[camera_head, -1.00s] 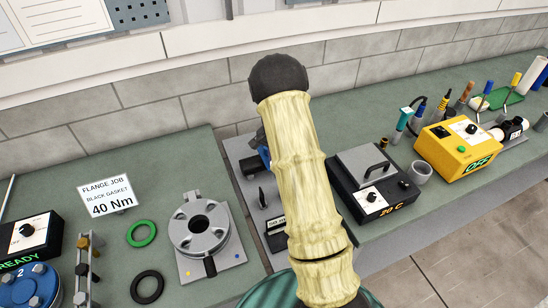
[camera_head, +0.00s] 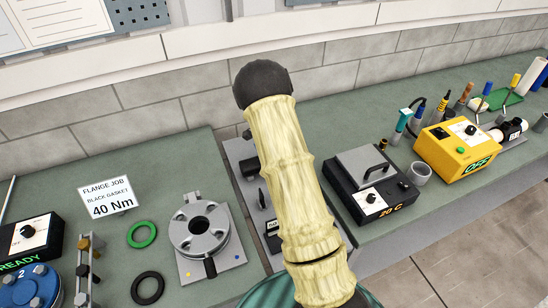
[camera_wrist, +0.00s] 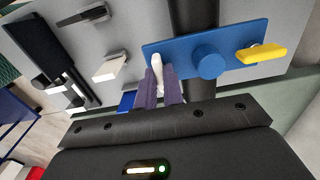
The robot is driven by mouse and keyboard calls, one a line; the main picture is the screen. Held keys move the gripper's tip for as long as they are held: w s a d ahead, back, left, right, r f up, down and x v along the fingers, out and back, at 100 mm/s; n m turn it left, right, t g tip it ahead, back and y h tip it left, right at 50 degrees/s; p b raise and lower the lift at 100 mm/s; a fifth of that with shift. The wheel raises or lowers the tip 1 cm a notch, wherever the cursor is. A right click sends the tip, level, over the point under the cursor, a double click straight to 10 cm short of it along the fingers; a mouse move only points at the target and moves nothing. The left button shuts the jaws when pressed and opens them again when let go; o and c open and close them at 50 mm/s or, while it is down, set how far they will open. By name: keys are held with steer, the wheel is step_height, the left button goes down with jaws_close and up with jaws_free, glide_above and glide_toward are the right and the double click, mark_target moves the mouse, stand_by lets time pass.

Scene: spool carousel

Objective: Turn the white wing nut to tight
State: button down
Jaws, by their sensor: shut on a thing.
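The white wing nut (camera_wrist: 157,68) shows in the wrist view near the left end of a blue bar (camera_wrist: 228,62). The tips of my gripper (camera_wrist: 160,88) are closed on it, one finger at each side, and hide its lower part. A yellow wing nut (camera_wrist: 262,53) sits at the bar's right end. A round blue knob (camera_wrist: 208,62) stands between the two nuts. In the head view my arm covers the gripper and the white wing nut.
In the wrist view a white block (camera_wrist: 110,67) and a black lever (camera_wrist: 82,16) are on the grey plate to the left. In the head view a round flange (camera_head: 199,230) stands left of my arm and a black heater box (camera_head: 370,185) stands right.

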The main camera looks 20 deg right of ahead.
steer(key=shift+w+r, duration=0.1)
steer(key=c, duration=1.5)
jaws_free()
step_height(320, 180, up, 17)
steer(key=b, duration=0.3)
steer(key=shift+r, duration=0.2)
steer(key=shift+a, duration=0.1)
steer(key=s+a+f+n+t, duration=0.1)
steer(key=s+a+f+n, duration=0.1)
steer(key=s+n, duration=0.4)
steer(key=s+a+f+n, duration=0.2)
steer(key=s+a+n, duration=0.3)
steer(key=s, duration=0.5)
steer(key=s+a+f+n+t, duration=0.1)
steer(key=s+a+n, duration=0.3)
steer(key=s+n, duration=0.3)
steer(key=shift+s+a+f+t, duration=0.1)
steer(key=shift+s+f+t, duration=0.25)
steer(key=shift+s, duration=0.35)
